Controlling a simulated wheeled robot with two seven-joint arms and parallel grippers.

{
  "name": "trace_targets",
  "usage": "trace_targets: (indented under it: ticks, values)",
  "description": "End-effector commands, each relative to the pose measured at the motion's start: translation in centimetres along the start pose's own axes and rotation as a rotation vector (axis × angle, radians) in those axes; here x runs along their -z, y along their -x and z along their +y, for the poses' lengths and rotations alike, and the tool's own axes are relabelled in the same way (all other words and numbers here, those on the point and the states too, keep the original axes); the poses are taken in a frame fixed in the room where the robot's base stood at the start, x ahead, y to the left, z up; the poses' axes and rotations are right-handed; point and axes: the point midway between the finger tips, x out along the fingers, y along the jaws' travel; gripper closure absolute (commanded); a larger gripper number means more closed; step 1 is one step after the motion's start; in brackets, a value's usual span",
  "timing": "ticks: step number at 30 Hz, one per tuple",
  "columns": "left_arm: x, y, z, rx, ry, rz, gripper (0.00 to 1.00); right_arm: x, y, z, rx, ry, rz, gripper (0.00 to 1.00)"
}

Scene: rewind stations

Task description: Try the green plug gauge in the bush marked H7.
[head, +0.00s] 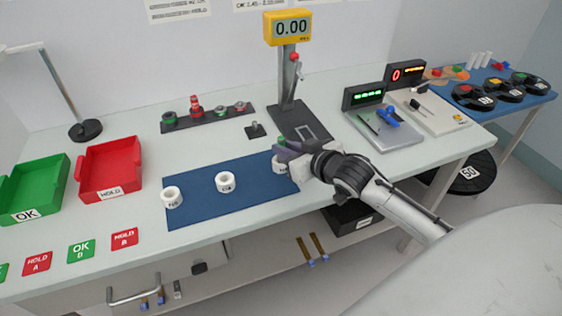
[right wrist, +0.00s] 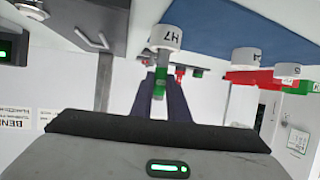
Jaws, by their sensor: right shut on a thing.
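My right gripper (head: 287,151) is shut on the green plug gauge (right wrist: 158,76), which also shows as a small green bit in the head view (head: 281,141). The white bush marked H7 (right wrist: 166,37) stands at the right end of the blue mat (head: 205,198); in the head view the bush (head: 279,166) is partly hidden by the gripper. In the right wrist view, which looks upside down, the gauge's grey end lies over the bush's open face. I cannot tell whether it is inside the bore. My left gripper is not in view.
Two more white bushes (head: 172,198) (head: 225,182) stand on the mat. A dark rack (head: 209,118) of gauges and a yellow-topped display stand (head: 288,27) are behind. Red (head: 110,170) and green (head: 36,190) trays are at left. Instruments (head: 384,128) stand at right.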

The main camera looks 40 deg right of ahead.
Motion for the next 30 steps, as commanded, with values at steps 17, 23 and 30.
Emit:
trace_targets:
  ticks: [17, 23, 30]
  values:
    - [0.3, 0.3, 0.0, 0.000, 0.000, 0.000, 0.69, 2.5, 0.9, 0.0, 0.000, 0.001, 0.006, 1.00]
    - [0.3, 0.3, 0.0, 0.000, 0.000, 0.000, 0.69, 3.2, 1.2, 0.0, 0.000, 0.001, 0.006, 1.00]
    - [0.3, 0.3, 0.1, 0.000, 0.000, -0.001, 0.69, 3.6, 1.4, 0.0, 0.000, 0.001, 0.006, 1.00]
